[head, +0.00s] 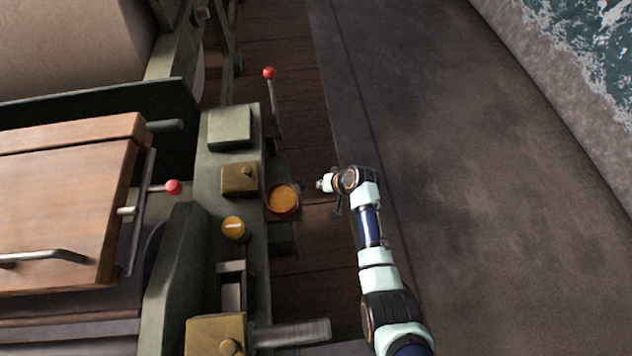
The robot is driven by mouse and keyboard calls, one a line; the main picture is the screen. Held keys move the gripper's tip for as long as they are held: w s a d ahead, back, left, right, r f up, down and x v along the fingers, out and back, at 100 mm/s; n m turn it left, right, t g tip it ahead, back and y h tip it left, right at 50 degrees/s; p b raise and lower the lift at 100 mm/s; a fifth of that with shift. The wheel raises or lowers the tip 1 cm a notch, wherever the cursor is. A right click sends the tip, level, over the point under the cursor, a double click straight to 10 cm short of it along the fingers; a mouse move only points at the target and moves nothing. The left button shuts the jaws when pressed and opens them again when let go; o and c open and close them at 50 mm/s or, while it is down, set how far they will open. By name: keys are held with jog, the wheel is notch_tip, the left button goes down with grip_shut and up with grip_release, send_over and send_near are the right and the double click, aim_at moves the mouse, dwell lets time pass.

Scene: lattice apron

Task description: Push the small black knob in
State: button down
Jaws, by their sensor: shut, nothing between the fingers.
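I cannot pick out the small black knob for certain. A small dark protrusion (300,186) at the right edge of the round amber disc may be it, but it is too dark to tell. I see no contact between my gripper and the console.
The narrow green console carries the amber disc (283,199), a brass box (240,179), a yellow dial (234,228) and a grey-green box (230,128). A red-tipped lever (269,73) rises behind. A metal cylinder (290,333) juts out at the bottom. Open floor lies right.

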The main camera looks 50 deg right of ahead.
jog(key=p+v, duration=0.5)
jog(key=v, duration=0.5)
jog(key=w+a+r+n+t+p, duration=0.1)
jog(key=w+a+r+n+p, duration=0.2)
jog(key=a+r, duration=0.6)
jog(key=w+a+r+n+t+p, duration=0.1)
jog(key=w+a+r+n, duration=0.3)
jog(key=a+r, duration=0.5)
jog(key=s+a+r+n+t+p, duration=0.1)
jog(key=s+a+r+t, duration=0.1)
jog(key=a+r, duration=0.6)
jog(key=s+a+r+n+t+p, duration=0.1)
jog(key=s+a+r+t, duration=0.15)
jog(key=a+r, duration=0.6)
notch_tip(320, 180, up, 39)
jog(key=s+p, duration=0.1)
jog(key=p, duration=3.7)
